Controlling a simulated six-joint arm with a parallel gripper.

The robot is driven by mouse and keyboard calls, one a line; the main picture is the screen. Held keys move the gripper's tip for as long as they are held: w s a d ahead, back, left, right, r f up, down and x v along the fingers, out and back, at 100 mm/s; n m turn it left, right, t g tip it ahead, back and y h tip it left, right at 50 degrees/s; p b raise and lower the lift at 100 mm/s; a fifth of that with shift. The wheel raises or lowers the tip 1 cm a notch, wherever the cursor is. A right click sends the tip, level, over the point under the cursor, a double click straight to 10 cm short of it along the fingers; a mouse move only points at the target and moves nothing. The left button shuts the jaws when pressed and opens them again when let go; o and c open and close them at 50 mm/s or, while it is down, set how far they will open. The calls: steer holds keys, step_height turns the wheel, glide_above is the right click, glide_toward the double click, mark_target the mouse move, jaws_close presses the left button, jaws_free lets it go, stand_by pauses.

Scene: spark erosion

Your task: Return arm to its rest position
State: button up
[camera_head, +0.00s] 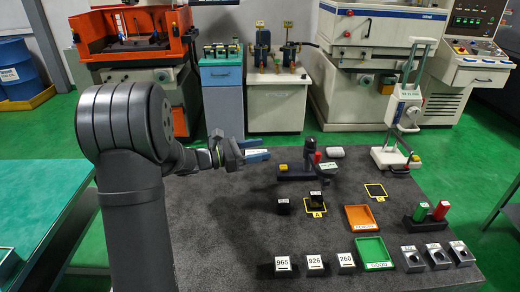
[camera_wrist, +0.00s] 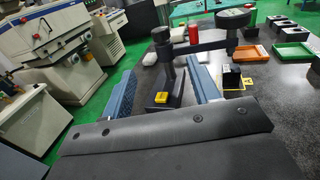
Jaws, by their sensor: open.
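My gripper (camera_head: 256,150) is held above the left part of the dark table, pointing right in the head view. Its two blue fingers stand apart with nothing between them. In the wrist view the blue fingers of my gripper (camera_wrist: 162,90) frame a dark stand with a yellow block, which lies beyond them. The dark stand (camera_head: 296,171) is to the right of the fingers in the head view, apart from them.
An orange tray (camera_head: 361,219), a green tray (camera_head: 375,254) and a tall white measuring stand (camera_head: 394,158) are further right. Machines stand behind the table.

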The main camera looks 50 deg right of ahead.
mark_target(309, 139)
steer(key=x, duration=1.7)
steer(key=shift+d, duration=0.25)
steer(key=shift+s, duration=0.1)
steer(key=shift+s+d, duration=0.1)
steer(key=shift+d, duration=0.05)
steer(key=shift+w+a+m+g+y, duration=0.15)
steer(key=shift+w+m+g+y, duration=0.05)
steer(key=shift+m+g+y, duration=0.25)
steer(key=shift+w+a+m+g+y, duration=0.15)
steer(key=shift+w+m+g+y, duration=0.15)
steer(key=shift+g, duration=0.25)
steer(key=v, duration=1.7)
steer(key=s+d+r+m+t+y, duration=0.2)
steer(key=s+r+m+y, duration=0.1)
steer(key=s+m+y, duration=0.2)
steer(key=s+d+r+m+t+y, duration=0.2)
steer(key=s+m+y, duration=0.4)
steer(key=s+m, duration=0.3)
steer(key=shift+s+d+r+t, duration=0.2)
steer(key=shift+s+r+t, duration=0.45)
steer(key=shift+s, duration=0.15)
steer(key=shift+y, duration=0.25)
